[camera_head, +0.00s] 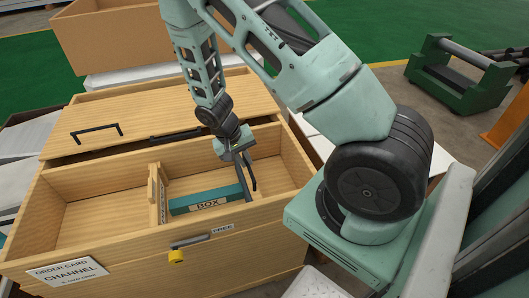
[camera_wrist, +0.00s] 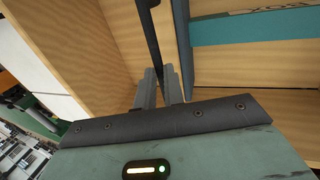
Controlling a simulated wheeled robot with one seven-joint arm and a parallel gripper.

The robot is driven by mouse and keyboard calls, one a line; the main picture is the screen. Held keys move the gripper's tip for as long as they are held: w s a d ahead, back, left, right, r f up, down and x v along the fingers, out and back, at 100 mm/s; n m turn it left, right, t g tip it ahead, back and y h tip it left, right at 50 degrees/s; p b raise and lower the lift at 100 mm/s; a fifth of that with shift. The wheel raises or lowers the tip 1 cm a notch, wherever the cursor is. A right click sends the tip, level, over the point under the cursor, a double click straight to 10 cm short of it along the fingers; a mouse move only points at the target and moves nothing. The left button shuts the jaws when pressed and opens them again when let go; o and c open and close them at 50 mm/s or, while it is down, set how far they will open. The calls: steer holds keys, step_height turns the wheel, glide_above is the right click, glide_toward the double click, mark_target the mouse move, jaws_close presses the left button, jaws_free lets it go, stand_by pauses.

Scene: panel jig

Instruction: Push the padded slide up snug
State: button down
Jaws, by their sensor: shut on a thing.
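The padded slide (camera_head: 243,182) is a dark upright piece in the wooden box, at the right end of the teal block marked BOX (camera_head: 206,201). In the wrist view the slide's dark plate (camera_wrist: 183,45) stands right beside the end of the teal block (camera_wrist: 250,27); I cannot tell whether they touch. A thin dark bar (camera_wrist: 151,35) runs down between my fingers. My gripper (camera_head: 246,156) reaches down into the box from above. It is shut on this bar, and the wrist view shows its fingertips (camera_wrist: 163,85) close together around it.
A wooden divider (camera_head: 157,194) stands left of the teal block. A yellow-knobbed latch (camera_head: 177,256) and a FREE label (camera_head: 223,228) are on the front wall. The left compartment (camera_head: 100,215) is empty. A lid panel with a black handle (camera_head: 97,131) lies behind.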

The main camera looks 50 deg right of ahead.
steer(key=shift+w+a, duration=0.4)
steer(key=shift+a, duration=0.15)
steer(key=c, duration=1.5)
jaws_free()
steer(key=p+v, duration=0.1)
steer(key=v, duration=1.6)
steer(key=shift+r, duration=0.2)
steer(key=shift+s+a, duration=0.1)
steer(key=shift+s, duration=0.05)
